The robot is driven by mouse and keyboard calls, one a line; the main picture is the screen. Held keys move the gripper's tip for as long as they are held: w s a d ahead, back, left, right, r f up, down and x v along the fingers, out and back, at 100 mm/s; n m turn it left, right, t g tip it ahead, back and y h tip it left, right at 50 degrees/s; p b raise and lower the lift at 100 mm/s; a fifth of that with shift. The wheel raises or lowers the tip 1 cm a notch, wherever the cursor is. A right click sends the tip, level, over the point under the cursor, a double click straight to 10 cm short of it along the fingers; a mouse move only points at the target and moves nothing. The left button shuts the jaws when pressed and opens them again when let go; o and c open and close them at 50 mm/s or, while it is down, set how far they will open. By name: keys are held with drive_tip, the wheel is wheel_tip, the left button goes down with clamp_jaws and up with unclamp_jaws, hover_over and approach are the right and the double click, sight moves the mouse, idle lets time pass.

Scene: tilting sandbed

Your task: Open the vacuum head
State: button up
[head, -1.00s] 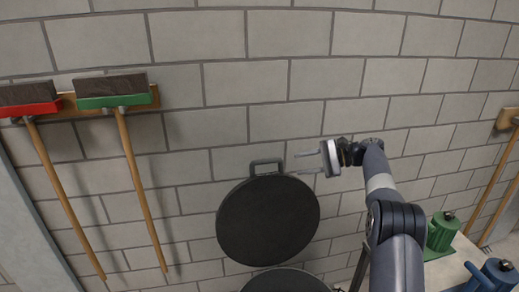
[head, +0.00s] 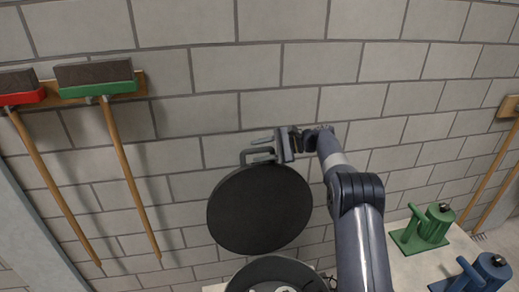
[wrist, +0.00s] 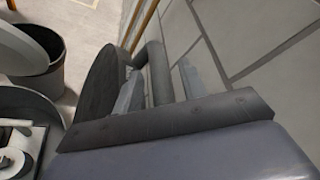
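A round black disc (head: 259,208), which looks like the vacuum head's lid, stands steeply tilted near the wall. A looped handle (head: 250,156) sticks up from its top edge. A round dark body (head: 277,270) shows below it, partly cut off. My gripper (head: 264,146) is at the handle, coming from the right. In the wrist view, my gripper (wrist: 160,88) has its two fingers apart, with the handle bar (wrist: 157,72) between them. A gap shows beside the bar, so the fingers are not closed on it. The disc's edge (wrist: 98,85) lies left of the fingers.
The brick wall (head: 300,60) is close behind the disc. A green-headed broom (head: 125,160) and a red-headed broom (head: 45,165) hang left. Green (head: 428,228) and blue (head: 486,272) devices stand right. A dark bin (wrist: 38,75) shows in the wrist view.

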drive_tip(key=shift+a, duration=0.25)
clamp_jaws()
idle(0.3)
